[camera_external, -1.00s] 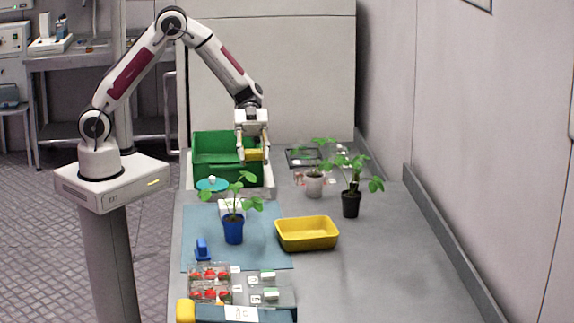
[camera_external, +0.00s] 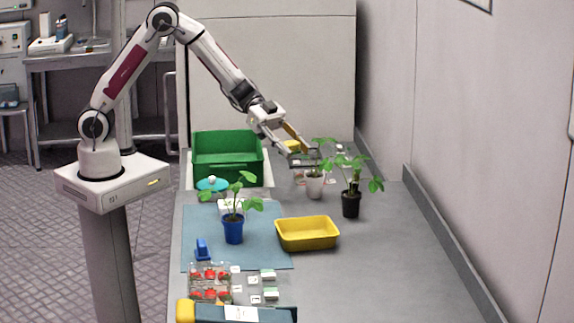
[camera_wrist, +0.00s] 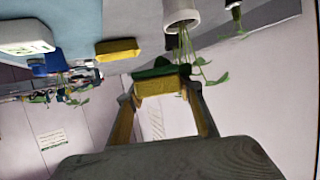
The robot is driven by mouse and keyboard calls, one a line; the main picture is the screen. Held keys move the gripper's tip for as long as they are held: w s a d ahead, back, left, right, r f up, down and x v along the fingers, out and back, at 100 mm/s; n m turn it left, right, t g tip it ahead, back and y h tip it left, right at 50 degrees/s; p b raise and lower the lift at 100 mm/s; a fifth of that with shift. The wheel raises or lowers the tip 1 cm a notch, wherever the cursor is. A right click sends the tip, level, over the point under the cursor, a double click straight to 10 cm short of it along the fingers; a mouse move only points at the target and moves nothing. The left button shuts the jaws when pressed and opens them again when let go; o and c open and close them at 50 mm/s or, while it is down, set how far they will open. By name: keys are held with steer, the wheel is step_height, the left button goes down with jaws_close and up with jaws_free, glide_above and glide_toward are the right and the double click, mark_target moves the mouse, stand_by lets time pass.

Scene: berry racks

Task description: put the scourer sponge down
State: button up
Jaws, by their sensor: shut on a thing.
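The scourer sponge, yellow with a green layer, is between my fingertips in the wrist view (camera_wrist: 160,85). In the external view a small yellow part of it (camera_external: 291,146) shows beside the fingers. My gripper (camera_external: 300,150) is shut on the sponge and tilted to the right. It is in the air near the back of the bench, right of the green crate (camera_external: 226,178) and close to the potted plants. Its fingers also show in the wrist view (camera_wrist: 158,92). The gap between sponge and bench cannot be judged.
A plant in a white pot (camera_external: 314,187) and one in a black pot (camera_external: 351,205) stand near my gripper. A dark tray is partly hidden behind it. A yellow tub (camera_external: 307,234) and a blue-potted plant (camera_external: 233,230) stand nearer. The bench's right side is clear.

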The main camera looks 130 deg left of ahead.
steer(key=shift+w+d+r+n+y, duration=0.2)
steer(key=shift+w+n+y, duration=0.4)
steer(key=shift+n+y, duration=0.2)
steer(key=d+n+y, duration=0.1)
steer(key=d, duration=2.4)
steer(key=shift+s+d+t+y, duration=0.3)
steer(key=shift+d, duration=0.1)
